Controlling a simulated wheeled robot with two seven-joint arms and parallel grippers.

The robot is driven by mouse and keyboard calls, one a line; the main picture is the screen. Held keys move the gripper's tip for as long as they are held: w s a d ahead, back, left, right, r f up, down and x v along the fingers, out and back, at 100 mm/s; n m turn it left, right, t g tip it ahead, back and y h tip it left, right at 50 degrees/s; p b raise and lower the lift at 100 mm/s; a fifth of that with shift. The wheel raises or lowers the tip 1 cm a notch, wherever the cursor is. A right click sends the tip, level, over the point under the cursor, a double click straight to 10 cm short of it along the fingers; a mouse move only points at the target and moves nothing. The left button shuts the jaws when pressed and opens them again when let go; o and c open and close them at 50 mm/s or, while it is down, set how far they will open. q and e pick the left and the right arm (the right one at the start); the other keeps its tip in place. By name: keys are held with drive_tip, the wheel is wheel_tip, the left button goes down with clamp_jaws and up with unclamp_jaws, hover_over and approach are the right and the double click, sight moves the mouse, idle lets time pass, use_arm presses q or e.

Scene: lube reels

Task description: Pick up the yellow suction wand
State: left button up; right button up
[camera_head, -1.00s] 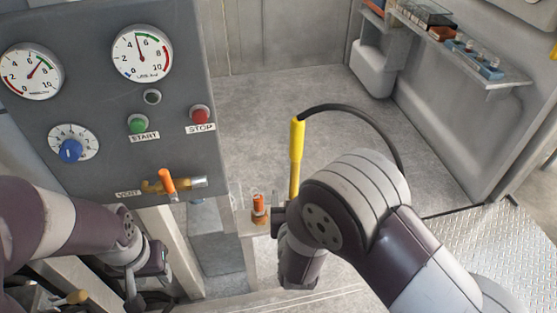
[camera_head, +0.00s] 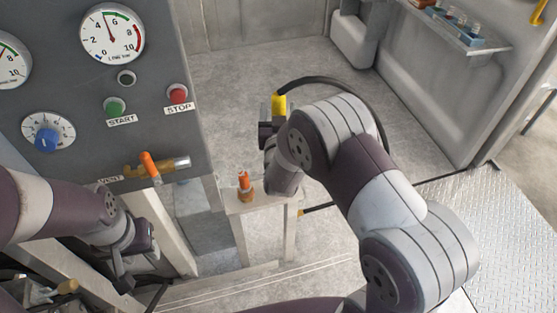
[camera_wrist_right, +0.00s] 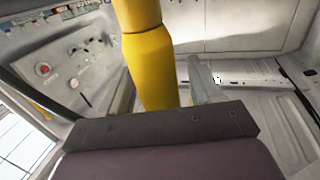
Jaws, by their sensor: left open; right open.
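The yellow suction wand (camera_head: 279,103) stands at the middle of the head view, with a black hose leaving its top. Most of its length is hidden behind my right arm. My right gripper (camera_head: 267,132) is level with the wand's upper part. In the right wrist view the wand (camera_wrist_right: 148,65) passes between the two spread fingers of my open right gripper (camera_wrist_right: 160,90); whether a finger touches it I cannot tell. My left gripper (camera_head: 140,245) is open and away from the wand, low at the left of the head view.
A grey control panel (camera_head: 95,135) with gauges, buttons and an orange-handled valve (camera_head: 150,165) stands at the left. A small orange-topped fitting (camera_head: 245,187) sits on a ledge near my right arm. A shelf (camera_head: 470,35) is at the upper right. Open floor lies behind the wand.

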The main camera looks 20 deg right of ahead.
drive_tip(key=shift+w, duration=0.2)
drive_tip(key=shift+s, duration=0.15)
drive_tip(key=shift+c, duration=0.9)
clamp_jaws()
wheel_tip(320, 180, up, 10)
drive_tip(key=p, duration=0.1)
